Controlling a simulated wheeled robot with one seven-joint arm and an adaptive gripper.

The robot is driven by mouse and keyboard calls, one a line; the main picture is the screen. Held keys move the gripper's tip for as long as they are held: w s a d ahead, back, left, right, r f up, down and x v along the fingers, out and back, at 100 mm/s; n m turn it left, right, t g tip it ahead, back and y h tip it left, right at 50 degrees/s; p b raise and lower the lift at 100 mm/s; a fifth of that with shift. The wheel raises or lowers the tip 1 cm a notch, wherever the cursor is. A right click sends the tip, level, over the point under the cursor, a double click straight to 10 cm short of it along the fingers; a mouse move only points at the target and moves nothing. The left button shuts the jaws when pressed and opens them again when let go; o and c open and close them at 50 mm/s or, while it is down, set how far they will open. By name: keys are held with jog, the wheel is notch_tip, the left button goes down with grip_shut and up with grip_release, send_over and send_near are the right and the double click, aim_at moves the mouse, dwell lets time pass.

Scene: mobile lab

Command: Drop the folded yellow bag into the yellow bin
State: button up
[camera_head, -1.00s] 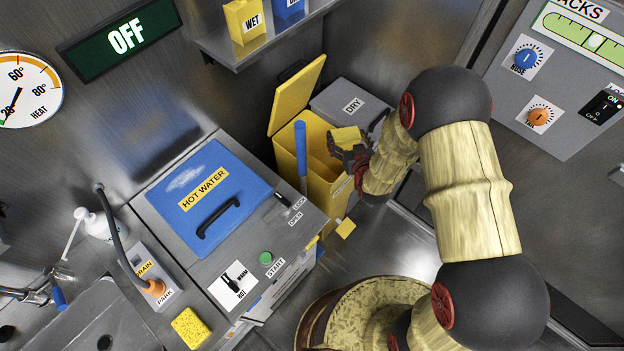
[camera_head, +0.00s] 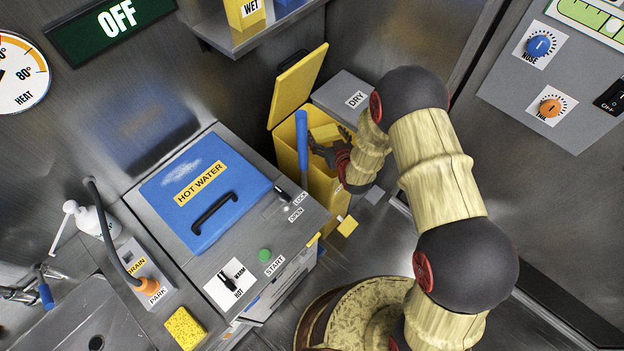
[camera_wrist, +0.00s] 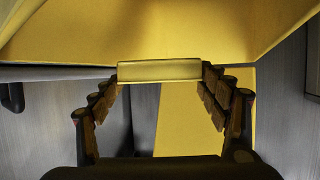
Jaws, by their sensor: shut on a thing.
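The folded yellow bag (camera_wrist: 160,70) shows in the wrist view as a flat, pale yellow block between my fingertips. My gripper (camera_head: 324,148) is shut on it, with a finger at each end of the block in the wrist view (camera_wrist: 160,78). The yellow bin (camera_head: 286,152) stands against the back wall with its lid (camera_head: 299,86) raised. In the head view my gripper is at the bin's open mouth, and the bag is hard to tell from the yellow bin behind it. Yellow bin surfaces fill much of the wrist view around the bag.
A grey box marked DRY (camera_head: 345,95) stands just behind and right of the bin. A shelf (camera_head: 250,40) overhangs at the back.

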jog(key=shift+f, duration=0.3)
jog(key=o, duration=1.1)
jog(key=shift+c, duration=0.2)
jog(key=shift+o, duration=0.3)
jog(key=v, duration=1.2)
jog(key=shift+d+f, duration=0.1)
jog(key=shift+f, duration=0.05)
